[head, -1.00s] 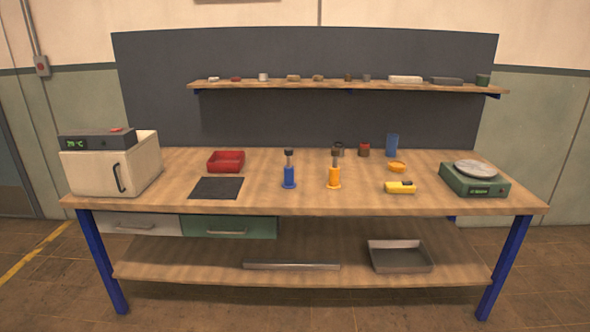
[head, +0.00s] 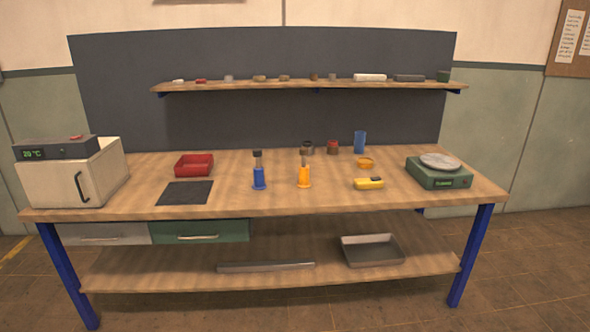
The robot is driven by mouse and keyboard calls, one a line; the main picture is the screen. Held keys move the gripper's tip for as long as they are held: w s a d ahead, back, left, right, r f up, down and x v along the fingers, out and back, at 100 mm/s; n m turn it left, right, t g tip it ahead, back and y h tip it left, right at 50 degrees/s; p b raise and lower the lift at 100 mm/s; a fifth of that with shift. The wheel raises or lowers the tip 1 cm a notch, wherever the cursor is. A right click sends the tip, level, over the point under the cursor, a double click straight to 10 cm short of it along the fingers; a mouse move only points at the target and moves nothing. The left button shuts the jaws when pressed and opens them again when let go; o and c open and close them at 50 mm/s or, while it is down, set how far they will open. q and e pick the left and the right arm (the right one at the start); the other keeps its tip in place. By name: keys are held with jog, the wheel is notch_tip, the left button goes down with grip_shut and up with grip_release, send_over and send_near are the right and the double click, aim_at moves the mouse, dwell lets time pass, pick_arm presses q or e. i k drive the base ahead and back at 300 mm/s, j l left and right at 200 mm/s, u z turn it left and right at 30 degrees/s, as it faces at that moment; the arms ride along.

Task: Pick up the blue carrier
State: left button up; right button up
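The blue carrier (head: 259,177) stands upright on the wooden bench, left of the middle. It has a round blue base, a narrower blue body and a clear section with a dark cap on top. A similar orange carrier (head: 304,177) stands upright a short way to its right, apart from it. Neither of my grippers is in the head view, and nothing is touching the blue carrier.
A dark mat (head: 185,193) and red tray (head: 194,165) lie left of the carriers. A white box with a display (head: 100,175) stands at the left end. A yellow device (head: 368,184), blue cup (head: 360,142) and green scale (head: 438,179) are to the right. The bench front is clear.

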aim_at(259, 183)
jog(key=i+j+z, duration=0.1)
jog(key=i, duration=0.3)
jog(key=i+j+z, duration=0.1)
jog(key=i, duration=0.3)
jog(key=i+j+z, duration=0.1)
jog(key=i+j, duration=0.15)
jog(key=i, duration=0.15)
